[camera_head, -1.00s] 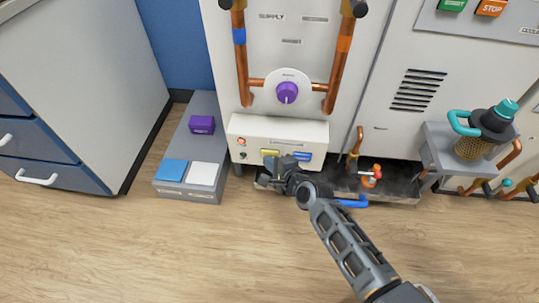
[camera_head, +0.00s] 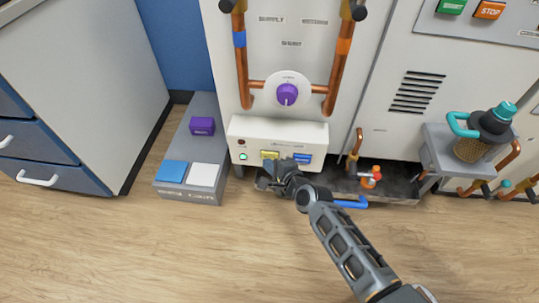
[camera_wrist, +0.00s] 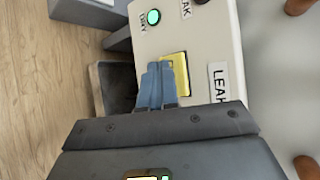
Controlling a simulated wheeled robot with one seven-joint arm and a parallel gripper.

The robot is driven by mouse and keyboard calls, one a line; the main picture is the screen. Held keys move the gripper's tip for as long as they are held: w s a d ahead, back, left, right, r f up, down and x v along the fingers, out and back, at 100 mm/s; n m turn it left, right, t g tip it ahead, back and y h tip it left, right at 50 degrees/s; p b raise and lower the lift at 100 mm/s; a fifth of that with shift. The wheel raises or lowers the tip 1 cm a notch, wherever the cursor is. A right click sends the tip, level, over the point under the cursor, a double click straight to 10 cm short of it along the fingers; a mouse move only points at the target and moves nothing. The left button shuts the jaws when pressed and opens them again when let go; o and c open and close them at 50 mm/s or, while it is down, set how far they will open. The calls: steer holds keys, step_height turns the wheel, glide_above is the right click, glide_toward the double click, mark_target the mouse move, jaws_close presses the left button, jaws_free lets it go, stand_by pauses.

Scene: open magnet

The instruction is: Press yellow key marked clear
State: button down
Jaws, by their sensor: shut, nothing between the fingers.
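The yellow key (camera_head: 269,154) is on the front of a white box (camera_head: 240,130) at the foot of the white cabinet. In the wrist view the yellow key (camera_wrist: 181,72) lies just beyond my fingertips, partly hidden by them. My gripper (camera_head: 272,168) is shut and empty, right below the key in the head view. In the wrist view my gripper (camera_wrist: 159,68) overlaps the key's left part; I cannot tell whether it touches. A green lamp (camera_head: 243,156) is lit on the box; it also shows in the wrist view (camera_wrist: 153,17). A red lamp (camera_head: 241,142) above it is dark.
A blue key (camera_head: 302,158) sits right of the yellow one. A purple knob (camera_head: 287,93) and copper pipes (camera_head: 243,70) are above. A grey bench (camera_head: 190,150) with blue and white pads stands left. A dark tray with a red-handled valve (camera_head: 370,176) is right.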

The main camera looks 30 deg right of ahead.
steer(key=shift+s+a, duration=0.2)
steer(key=shift+s, duration=0.15)
steer(key=shift+s+a+p, duration=0.75)
steer(key=shift+s+p, duration=0.15)
steer(key=shift+s, duration=0.1)
steer(key=shift+s+a+p, duration=0.7)
steer(key=shift+s+p, duration=0.15)
steer(key=shift+s, duration=0.15)
steer(key=shift+s, duration=0.1)
